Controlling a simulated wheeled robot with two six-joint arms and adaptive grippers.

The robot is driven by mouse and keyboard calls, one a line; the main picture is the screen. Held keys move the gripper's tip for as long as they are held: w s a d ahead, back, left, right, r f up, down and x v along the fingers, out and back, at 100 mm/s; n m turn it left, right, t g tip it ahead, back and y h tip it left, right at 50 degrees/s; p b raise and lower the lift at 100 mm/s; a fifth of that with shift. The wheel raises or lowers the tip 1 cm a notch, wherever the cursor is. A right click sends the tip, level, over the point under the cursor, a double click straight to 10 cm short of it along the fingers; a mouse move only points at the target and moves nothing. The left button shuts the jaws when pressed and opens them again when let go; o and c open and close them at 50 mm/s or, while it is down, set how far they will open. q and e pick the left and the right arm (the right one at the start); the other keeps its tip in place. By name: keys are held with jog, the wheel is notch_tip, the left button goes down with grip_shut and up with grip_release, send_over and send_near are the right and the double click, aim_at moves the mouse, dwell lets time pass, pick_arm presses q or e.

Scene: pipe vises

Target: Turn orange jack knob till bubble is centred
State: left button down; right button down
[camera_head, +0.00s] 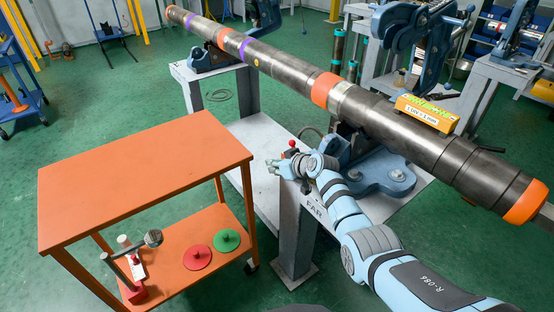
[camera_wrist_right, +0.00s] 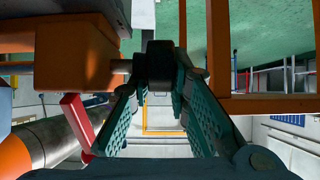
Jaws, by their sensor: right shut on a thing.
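The long dark pipe (camera_head: 285,68) with orange bands lies across the vises. A yellow-orange level box (camera_head: 427,113) with a yellow-green top sits on it; its bubble is too small to read. In the wrist view an orange jack block (camera_wrist_right: 75,58) has a short shaft ending in a dark knob (camera_wrist_right: 158,64), which looks black rather than orange. My right gripper (camera_wrist_right: 158,90) is shut on this knob, with one finger on each side. In the head view my right gripper (camera_head: 275,165) is beside the vise stand, and the knob is hardly visible. My left gripper is not in view.
A blue vise base (camera_head: 375,172) lies right of the gripper.

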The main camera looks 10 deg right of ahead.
dwell(0.3)
jog(key=c, duration=1.8)
grip_release()
jog(key=v, duration=1.2)
jog(key=shift+a+r, duration=0.1)
jog(key=shift+w, duration=0.1)
